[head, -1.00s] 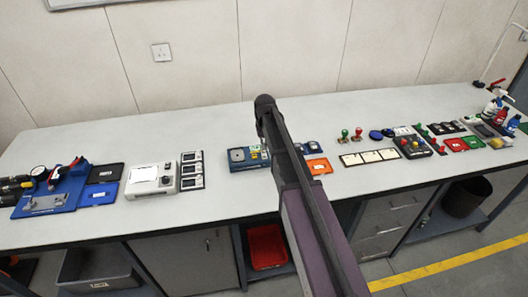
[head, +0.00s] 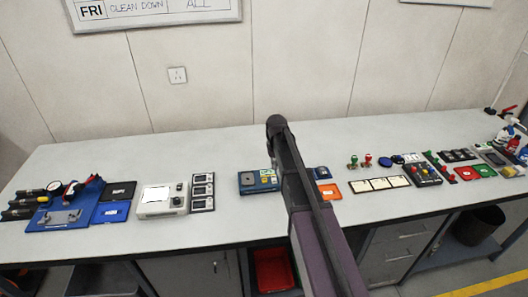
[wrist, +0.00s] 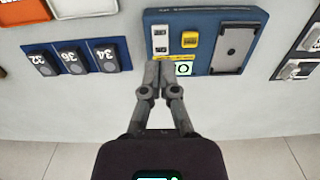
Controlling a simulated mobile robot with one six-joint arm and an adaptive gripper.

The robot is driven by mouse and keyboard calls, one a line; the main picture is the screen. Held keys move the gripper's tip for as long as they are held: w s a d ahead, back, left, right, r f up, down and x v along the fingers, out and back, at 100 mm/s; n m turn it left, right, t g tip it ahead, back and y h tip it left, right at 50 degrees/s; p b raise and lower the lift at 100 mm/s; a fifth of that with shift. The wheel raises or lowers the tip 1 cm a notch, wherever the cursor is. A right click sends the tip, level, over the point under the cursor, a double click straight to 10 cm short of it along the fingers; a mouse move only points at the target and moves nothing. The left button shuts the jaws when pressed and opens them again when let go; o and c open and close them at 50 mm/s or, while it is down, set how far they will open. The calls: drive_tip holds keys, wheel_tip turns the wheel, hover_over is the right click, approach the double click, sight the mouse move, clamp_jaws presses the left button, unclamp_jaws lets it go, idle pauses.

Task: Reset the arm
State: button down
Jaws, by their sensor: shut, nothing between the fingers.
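My gripper (wrist: 159,72) shows in the wrist view with its two fingers together and nothing between them. Its fingertips appear over the lower edge of a blue device (wrist: 215,78) with a yellow button, a white switch plate and a grey plate. How far the tips are above it I cannot tell. In the head view my arm reaches over the bench (head: 235,222) and hides the gripper. The blue device (head: 258,181) shows just left of the arm there.
A blue rack of numbered black pieces (wrist: 75,58) and an orange tray (head: 329,191) lie beside the blue device. A white box (head: 161,199) and a blue fixture (head: 62,209) stand on the left. Cards (head: 379,184) and several controls lie right. The bench front is clear.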

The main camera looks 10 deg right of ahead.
drive_tip(key=s, duration=2.4)
drive_tip(key=shift+s+a, duration=0.3)
drive_tip(key=shift+s, duration=0.1)
drive_tip(key=c, duration=1.4)
unclamp_jaws()
